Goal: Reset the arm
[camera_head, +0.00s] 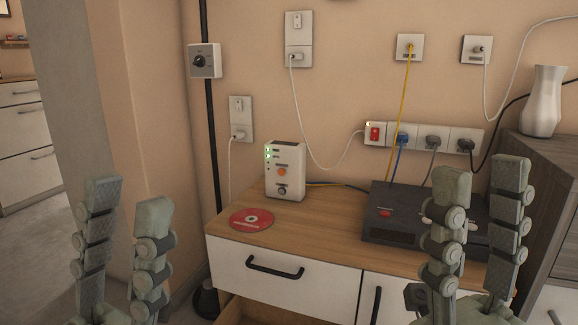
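My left gripper (127,205) is at the lower left of the head view. Its two grey-green fingers point up and stand apart with nothing between them. My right gripper (482,208) is at the lower right, with its two fingers also upright and apart. It stands in front of the dark box on the cabinet and hides part of it. I see nothing held between its fingers. The wrists and arms below are mostly cut off by the bottom edge.
A wooden-topped cabinet (325,231) carries a white device (285,165), a red disc (251,220) and a dark box (391,212). Wall sockets (463,141) and cables are behind it. A white vase (543,103) stands on a grey cabinet at the right. Open floor shows at the far left.

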